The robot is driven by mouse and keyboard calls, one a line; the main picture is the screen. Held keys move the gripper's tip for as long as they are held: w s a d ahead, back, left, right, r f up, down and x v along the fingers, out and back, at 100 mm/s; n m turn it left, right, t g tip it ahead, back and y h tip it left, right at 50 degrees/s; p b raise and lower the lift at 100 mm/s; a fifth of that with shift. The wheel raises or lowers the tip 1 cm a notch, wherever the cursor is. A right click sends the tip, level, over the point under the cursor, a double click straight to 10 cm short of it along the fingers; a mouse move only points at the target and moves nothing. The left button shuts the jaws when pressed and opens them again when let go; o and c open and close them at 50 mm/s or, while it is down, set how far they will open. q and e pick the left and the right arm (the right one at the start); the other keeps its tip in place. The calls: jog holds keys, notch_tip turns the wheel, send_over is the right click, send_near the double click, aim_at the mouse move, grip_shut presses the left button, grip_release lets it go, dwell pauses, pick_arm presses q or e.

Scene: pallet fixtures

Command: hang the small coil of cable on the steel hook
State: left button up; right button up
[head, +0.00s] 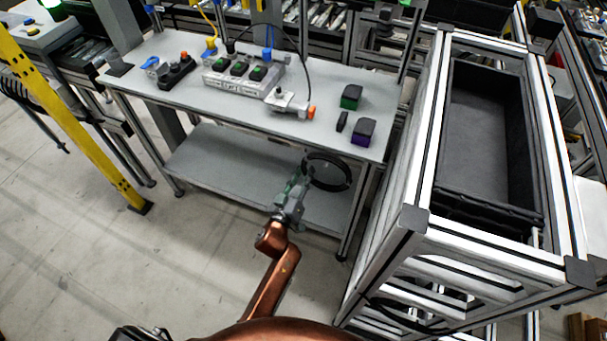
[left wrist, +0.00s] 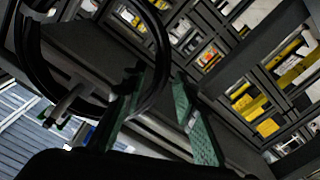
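The coil of cable is a black ring (head: 350,180) in the head view, in front of the workbench's right front edge and above its lower shelf. In the left wrist view the coil (left wrist: 164,60) fills the upper left as a large ring. My left gripper (head: 304,179) is at the coil's left side. In the wrist view its two green fingers (left wrist: 155,78) stand apart, with the coil's rim passing near their tips. I cannot tell what bears the coil. I cannot make out the steel hook clearly. My right gripper is not in view.
A metal-framed rack with a black bin (head: 487,130) stands close on the right.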

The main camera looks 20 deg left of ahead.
pick_arm(q)
jog(key=shift+o, duration=1.3)
jog(key=shift+f, duration=0.1)
jog(key=shift+s, duration=0.3)
jog(key=s, duration=1.1)
jog(key=shift+s+a, duration=0.2)
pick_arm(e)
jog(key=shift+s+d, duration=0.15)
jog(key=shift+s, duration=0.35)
